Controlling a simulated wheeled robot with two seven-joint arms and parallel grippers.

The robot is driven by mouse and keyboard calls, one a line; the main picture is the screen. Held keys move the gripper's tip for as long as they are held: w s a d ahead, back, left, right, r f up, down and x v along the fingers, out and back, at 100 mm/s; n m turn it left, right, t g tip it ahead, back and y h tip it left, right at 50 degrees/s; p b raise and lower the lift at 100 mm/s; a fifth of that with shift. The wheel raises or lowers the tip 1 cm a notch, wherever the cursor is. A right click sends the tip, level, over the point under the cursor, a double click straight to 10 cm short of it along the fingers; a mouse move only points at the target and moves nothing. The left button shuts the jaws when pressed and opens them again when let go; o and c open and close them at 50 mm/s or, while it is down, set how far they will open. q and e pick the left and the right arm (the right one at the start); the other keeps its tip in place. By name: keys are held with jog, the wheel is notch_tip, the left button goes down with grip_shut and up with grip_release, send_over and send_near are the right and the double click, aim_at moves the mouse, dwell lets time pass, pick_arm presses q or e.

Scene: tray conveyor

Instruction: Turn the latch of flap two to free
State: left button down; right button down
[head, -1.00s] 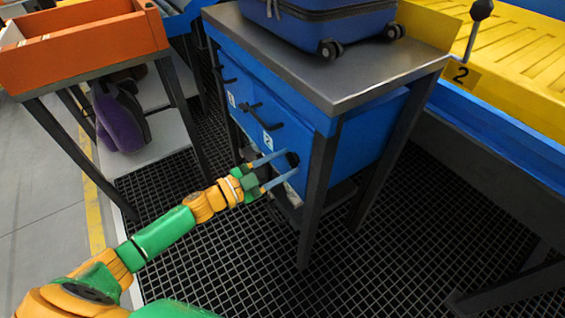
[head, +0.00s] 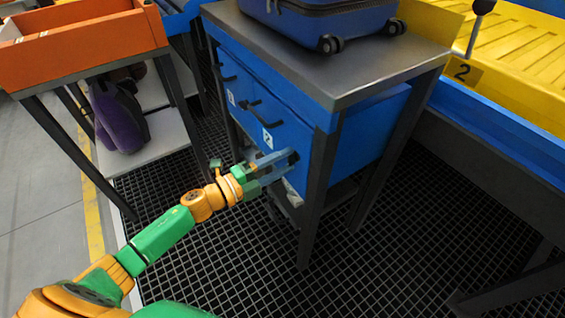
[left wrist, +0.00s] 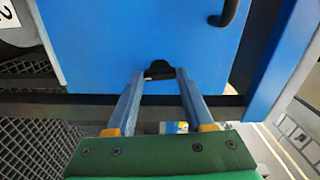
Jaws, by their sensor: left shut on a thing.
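Flap two (head: 270,110) is a blue panel on the front of the dark-topped stand, marked with a white "2" label (head: 267,138). It carries a black bar handle. Its black latch (head: 293,157) sits near the flap's lower right corner. In the left wrist view the latch (left wrist: 159,69) shows between my fingertips, at the lower edge of the blue panel (left wrist: 120,40). My left gripper (head: 284,162) is shut on the latch, with one finger on each side of it. The fingers hide part of the latch in the head view. My right gripper is not in view.
A dark leg (head: 318,200) of the stand is close to the right of my gripper. A blue suitcase (head: 320,15) stands on top. An orange tray table (head: 80,45) is at the left, a yellow conveyor (head: 520,60) at the right. The grid floor in front is open.

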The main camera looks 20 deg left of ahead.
pick_arm(q)
jog(key=shift+m, duration=0.5)
dwell(0.3)
jog(key=shift+c, duration=2.3)
grip_release()
jog(key=shift+o, duration=0.9)
jog(key=v, duration=0.7)
